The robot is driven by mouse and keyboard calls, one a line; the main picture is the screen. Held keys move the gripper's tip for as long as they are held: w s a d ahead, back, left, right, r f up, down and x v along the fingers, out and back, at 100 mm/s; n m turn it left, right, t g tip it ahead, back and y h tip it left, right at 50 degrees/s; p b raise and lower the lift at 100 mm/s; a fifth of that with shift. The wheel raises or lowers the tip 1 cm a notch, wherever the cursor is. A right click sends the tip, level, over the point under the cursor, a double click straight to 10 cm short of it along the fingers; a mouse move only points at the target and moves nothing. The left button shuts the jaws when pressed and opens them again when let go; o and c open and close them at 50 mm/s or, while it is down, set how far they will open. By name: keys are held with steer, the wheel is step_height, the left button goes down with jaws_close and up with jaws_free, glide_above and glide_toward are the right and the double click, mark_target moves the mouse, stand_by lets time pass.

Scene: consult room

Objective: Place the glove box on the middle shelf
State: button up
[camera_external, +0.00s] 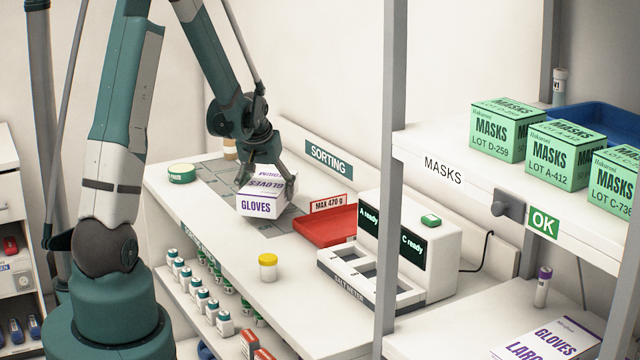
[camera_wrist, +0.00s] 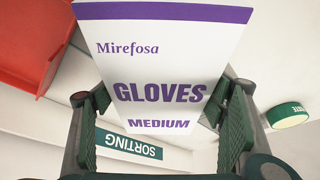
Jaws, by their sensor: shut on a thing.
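My gripper (camera_external: 266,183) is shut on a white and purple glove box (camera_external: 260,205) above the sorting counter (camera_external: 224,238). The box looks slightly tilted; I cannot tell whether it touches the counter. In the wrist view the box (camera_wrist: 165,60) reads "Mirefosa GLOVES MEDIUM" and sits between my two fingers (camera_wrist: 165,112). The shelf unit at the right has a board labelled MASKS (camera_external: 443,170), bearing green mask boxes (camera_external: 500,128). A lower board bears another glove box marked LARGE (camera_external: 545,342). I cannot tell which board is the middle one.
A red tray (camera_external: 325,228), a white device with dark screens (camera_external: 430,240) and a yellow-lidded jar (camera_external: 268,267) stand on the counter. The shelf's grey upright (camera_external: 392,120) is in front. A purple-capped tube (camera_external: 542,287) stands on the lower board, whose left part is clear.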

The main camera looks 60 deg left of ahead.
steer(key=shift+f, duration=1.6)
steer(key=shift+f+b, duration=0.15)
steer(key=shift+b, duration=0.2)
steer(key=o, duration=1.2)
step_height(320, 180, up, 12)
steer(key=f+p, duration=0.1)
steer(key=p, duration=0.1)
glide_above(265, 195)
steer(key=w+a, duration=0.2)
steer(key=a, duration=0.3)
steer(key=shift+s+d+r, duration=0.25)
